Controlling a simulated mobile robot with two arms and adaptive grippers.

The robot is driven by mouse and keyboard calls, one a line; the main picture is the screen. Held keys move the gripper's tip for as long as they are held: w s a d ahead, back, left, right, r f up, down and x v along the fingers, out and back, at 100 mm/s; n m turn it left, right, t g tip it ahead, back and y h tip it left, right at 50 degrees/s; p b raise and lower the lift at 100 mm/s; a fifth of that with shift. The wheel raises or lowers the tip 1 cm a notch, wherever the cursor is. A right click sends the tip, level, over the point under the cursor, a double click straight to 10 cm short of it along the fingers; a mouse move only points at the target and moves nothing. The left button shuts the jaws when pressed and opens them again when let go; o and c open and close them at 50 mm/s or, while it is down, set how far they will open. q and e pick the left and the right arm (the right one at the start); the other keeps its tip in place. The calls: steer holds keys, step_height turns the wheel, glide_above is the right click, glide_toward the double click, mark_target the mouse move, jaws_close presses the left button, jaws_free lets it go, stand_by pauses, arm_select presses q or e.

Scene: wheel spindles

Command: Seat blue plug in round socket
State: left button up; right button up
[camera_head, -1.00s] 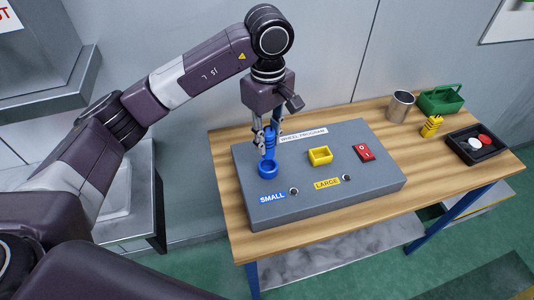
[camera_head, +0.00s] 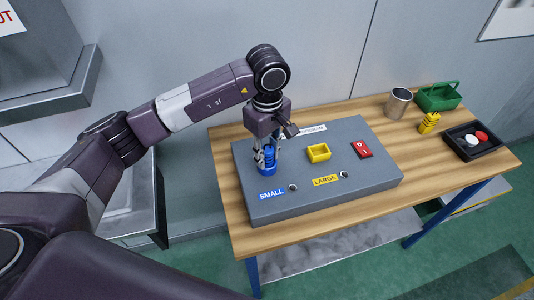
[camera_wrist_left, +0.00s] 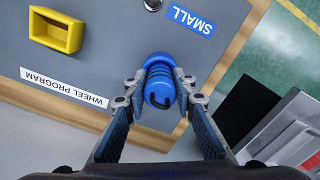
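The blue plug (camera_wrist_left: 161,85) is ribbed and stands between the fingertips of my left gripper (camera_head: 267,153). In the left wrist view the fingertips (camera_wrist_left: 160,77) lie against its two sides, so the gripper appears shut on it. In the head view the plug is down at the round blue socket (camera_head: 267,170) on the grey panel, its lower end at or inside the ring. The fingers and plug hide much of the socket, so I cannot tell how deep the plug sits. My right gripper is not in view.
The grey panel (camera_head: 330,190) also carries a yellow square socket (camera_head: 318,152) and a red switch (camera_head: 362,149). On the wooden table's right side stand a yellow plug (camera_head: 428,123), a metal cup (camera_head: 398,103), a green carrier (camera_head: 438,97) and a black tray (camera_head: 487,152) with red and white discs.

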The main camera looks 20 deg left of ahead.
mark_target(267, 148)
arm_select(q)
steer(key=o, duration=0.4)
steer(key=shift+c, duration=0.2)
steer(key=shift+r+p, duration=0.25)
steer(key=shift+p, duration=0.05)
step_height(267, 148, up, 10)
steer(key=b, duration=0.3)
steer(key=shift+w+r+b, duration=0.1)
steer(key=shift+r+b, duration=0.15)
steer(key=shift+b, duration=0.15)
steer(key=shift+r, duration=0.65)
